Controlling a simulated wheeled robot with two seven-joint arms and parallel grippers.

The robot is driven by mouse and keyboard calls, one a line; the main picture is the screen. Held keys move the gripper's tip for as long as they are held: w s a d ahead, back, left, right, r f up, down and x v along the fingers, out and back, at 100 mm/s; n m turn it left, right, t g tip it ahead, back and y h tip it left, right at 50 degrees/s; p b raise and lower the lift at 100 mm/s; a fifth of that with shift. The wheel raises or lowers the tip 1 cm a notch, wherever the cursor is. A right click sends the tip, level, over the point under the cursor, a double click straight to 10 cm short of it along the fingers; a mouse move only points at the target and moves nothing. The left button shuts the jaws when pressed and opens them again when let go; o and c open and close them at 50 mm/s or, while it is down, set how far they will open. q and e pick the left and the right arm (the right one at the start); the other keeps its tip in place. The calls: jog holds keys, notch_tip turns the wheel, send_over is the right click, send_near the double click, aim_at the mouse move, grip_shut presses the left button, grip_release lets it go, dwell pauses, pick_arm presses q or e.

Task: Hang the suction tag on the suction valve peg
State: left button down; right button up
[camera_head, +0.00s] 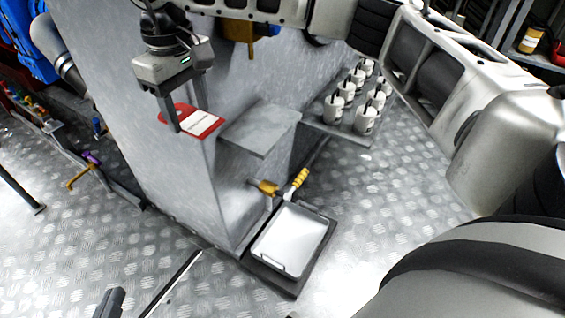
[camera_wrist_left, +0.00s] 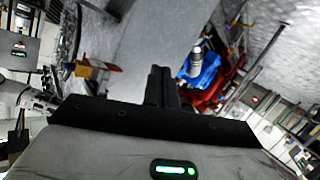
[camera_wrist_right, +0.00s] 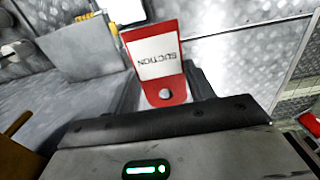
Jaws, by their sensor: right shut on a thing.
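The suction tag (camera_head: 193,121) is red with a white label. In the right wrist view the tag (camera_wrist_right: 155,60) shows the word SUCTION upside down and a round hole near the gripper. My right gripper (camera_head: 188,122) is shut on the tag by its holed end and holds it in front of the grey cabinet. My left gripper (camera_head: 110,302) is at the bottom left of the head view. Its fingers (camera_wrist_left: 161,85) are together and look empty in the left wrist view. I cannot tell which part is the suction valve peg.
A grey ledge (camera_head: 262,130) juts from the cabinet (camera_head: 170,165) beside the tag. Below are yellow fittings (camera_head: 299,179) and a white tray (camera_head: 290,242). Several white canisters (camera_head: 365,120) stand on a shelf at right. Pipes with coloured handles (camera_head: 85,168) run at left. Patterned floor is open in front.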

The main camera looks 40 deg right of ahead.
aim_at(262, 144)
dwell(0.3)
jog(key=d+f+b, duration=0.1)
jog(key=d+f, duration=0.1)
jog(key=d, duration=0.2)
jog(key=d+f+b, duration=0.1)
jog(key=d+f, duration=0.2)
jog(key=d+f+b, duration=0.2)
jog(key=d, duration=0.2)
jog(key=shift+d+f, duration=0.3)
jog(key=shift+d, duration=0.05)
jog(key=shift+d+f, duration=0.3)
jog(key=shift+d, duration=0.05)
jog(key=shift+d+f, duration=0.25)
jog(key=shift+f, duration=0.05)
jog(key=shift+d+f+b, duration=0.35)
jog(key=shift+f+b, duration=0.1)
jog(key=shift+f, duration=0.15)
jog(key=shift+d+f+b, duration=0.3)
jog(key=shift+f+b, duration=0.1)
jog(key=shift+f, duration=0.8)
pick_arm(q)
jog(key=shift+w+d+r+n+t+h, duration=0.15)
jog(key=shift+d+r+n+t+h, duration=0.55)
jog(key=shift+r+n+h, duration=0.4)
pick_arm(e)
jog(key=shift+a+f, duration=0.1)
jog(key=shift+f, duration=0.05)
